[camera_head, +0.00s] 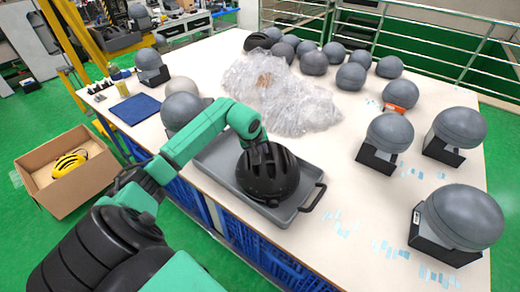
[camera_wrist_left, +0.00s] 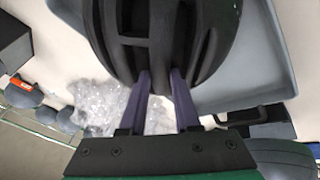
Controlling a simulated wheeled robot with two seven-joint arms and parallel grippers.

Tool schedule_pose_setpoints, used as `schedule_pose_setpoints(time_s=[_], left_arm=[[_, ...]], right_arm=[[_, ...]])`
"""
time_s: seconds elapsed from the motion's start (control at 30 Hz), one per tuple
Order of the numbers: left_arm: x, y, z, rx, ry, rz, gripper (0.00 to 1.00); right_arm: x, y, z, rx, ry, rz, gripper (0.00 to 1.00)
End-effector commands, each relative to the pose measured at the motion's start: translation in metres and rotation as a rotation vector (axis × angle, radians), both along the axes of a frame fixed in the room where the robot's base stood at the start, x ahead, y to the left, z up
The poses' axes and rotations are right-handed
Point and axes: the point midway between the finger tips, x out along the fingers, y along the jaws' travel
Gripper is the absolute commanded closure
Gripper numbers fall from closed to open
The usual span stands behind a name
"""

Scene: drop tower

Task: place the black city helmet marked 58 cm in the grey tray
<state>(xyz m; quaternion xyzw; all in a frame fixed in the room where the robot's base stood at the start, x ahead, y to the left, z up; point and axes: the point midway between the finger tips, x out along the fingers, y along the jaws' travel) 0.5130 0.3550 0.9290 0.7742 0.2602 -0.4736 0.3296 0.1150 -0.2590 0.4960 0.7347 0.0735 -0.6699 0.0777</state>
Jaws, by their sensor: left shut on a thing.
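The black helmet (camera_head: 268,176) is at the right part of the grey tray (camera_head: 218,160), near its dark handle. Its vented shell fills the top of the left wrist view (camera_wrist_left: 165,35). I cannot tell whether it touches the tray floor. No 58 cm mark is readable. My left gripper (camera_head: 259,152) reaches in from the left, shut on the helmet's shell. The two fingers (camera_wrist_left: 160,85) meet the shell's edge in the wrist view, where the tray (camera_wrist_left: 268,55) shows at right. My right gripper is not in view.
Crumpled clear plastic (camera_head: 285,95) lies behind the tray. Several grey headforms, some on black stands (camera_head: 440,238), stand at the right and back of the white table (camera_head: 345,215). A cardboard box (camera_head: 60,190) with a yellow helmet (camera_head: 70,163) sits on the floor at left.

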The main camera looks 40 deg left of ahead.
Motion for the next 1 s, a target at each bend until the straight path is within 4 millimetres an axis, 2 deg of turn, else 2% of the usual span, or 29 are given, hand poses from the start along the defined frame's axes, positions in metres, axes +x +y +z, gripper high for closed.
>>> schedule_pose_setpoints(time_s=[0.13, 0.17, 0.2, 0.23, 0.47, 0.57, 0.67, 0.77, 1.0], left_arm=[[0.000, 0.000, -0.004, 0.000, -0.002, 0.000, 1.00], [0.000, 0.000, -0.003, 0.000, 0.000, 0.000, 0.62], [0.000, 0.000, -0.003, -0.001, 0.001, 0.001, 0.46], [0.000, 0.000, -0.003, -0.001, 0.001, 0.001, 0.39], [0.000, 0.000, -0.002, -0.001, 0.001, 0.000, 0.39], [0.000, 0.000, 0.002, -0.002, 0.000, 0.000, 0.39], [-0.003, 0.001, 0.009, 0.003, -0.004, 0.001, 0.39], [-0.012, -0.001, 0.025, 0.006, -0.003, -0.001, 0.39], [-0.038, -0.007, 0.081, 0.008, -0.003, -0.001, 0.39]], right_arm=[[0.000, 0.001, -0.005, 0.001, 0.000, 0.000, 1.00], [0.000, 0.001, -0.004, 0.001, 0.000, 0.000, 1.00], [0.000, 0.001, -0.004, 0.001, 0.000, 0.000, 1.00], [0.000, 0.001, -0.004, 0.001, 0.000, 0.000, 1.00], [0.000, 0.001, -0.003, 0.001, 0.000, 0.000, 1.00], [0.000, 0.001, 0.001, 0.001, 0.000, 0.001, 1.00], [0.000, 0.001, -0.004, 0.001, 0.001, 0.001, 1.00], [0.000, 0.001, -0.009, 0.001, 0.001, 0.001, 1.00], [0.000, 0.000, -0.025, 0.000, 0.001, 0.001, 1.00]])
